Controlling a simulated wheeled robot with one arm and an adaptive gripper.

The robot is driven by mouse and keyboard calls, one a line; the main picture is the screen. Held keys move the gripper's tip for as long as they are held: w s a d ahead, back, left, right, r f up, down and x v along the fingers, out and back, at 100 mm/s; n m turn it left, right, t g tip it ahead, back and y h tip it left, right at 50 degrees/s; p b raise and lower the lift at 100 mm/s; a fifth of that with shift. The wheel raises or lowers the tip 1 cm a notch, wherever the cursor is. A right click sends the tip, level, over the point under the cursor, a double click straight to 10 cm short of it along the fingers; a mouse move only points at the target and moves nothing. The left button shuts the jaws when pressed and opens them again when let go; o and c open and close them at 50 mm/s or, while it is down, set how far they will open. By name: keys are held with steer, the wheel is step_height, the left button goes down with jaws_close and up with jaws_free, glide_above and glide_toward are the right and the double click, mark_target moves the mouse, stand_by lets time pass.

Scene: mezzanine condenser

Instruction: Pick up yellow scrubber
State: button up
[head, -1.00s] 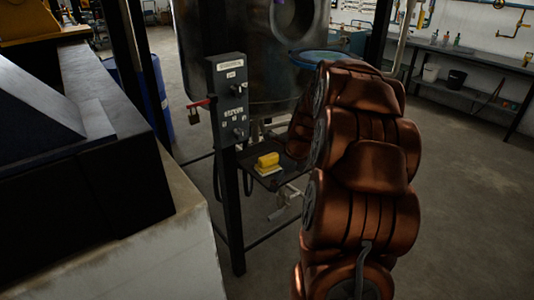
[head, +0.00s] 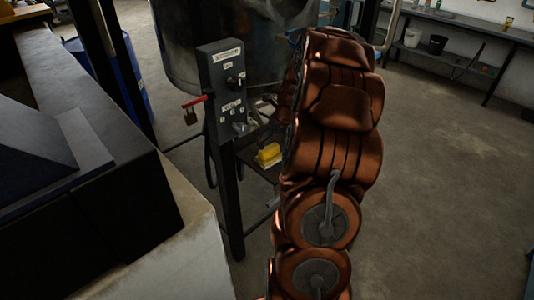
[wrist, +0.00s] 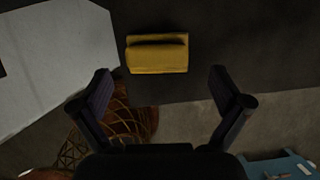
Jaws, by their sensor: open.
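The yellow scrubber (head: 268,155) sits on a small dark shelf (head: 258,172) beside the control box post in the head view. It also shows in the wrist view (wrist: 157,57), near the top centre on a dark surface. My gripper (wrist: 160,92) is open and empty in the wrist view, its two dark fingers spread wide. The scrubber appears beyond the fingertips, between their lines and apart from them. In the head view my copper-coloured arm hides the gripper and part of the shelf's right side.
A grey control box (head: 229,85) on a dark post stands just left of the shelf. A large dark tank (head: 178,60) stands behind. Open floor (head: 440,150) lies right.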

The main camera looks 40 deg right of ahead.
mark_target(269, 147)
steer(key=shift+p+x, duration=0.85)
steer(key=shift+x, duration=2)
steer(key=shift+s+a, duration=0.15)
steer(key=shift+a, duration=0.05)
steer(key=shift+c, duration=0.3)
steer(key=c, duration=1)
steer(key=shift+r+b, duration=0.35)
steer(key=shift+r, duration=0.4)
steer(key=shift+r+b, duration=0.35)
steer(key=shift+r, duration=0.65)
steer(key=s+a+b, duration=0.1)
steer(key=s, duration=0.4)
steer(key=s+a+r+b, duration=0.1)
steer(key=s, duration=0.4)
steer(key=s+b, duration=0.1)
steer(key=s, duration=0.4)
steer(key=shift+s+a+r, duration=0.25)
steer(key=shift+s+a, duration=0.15)
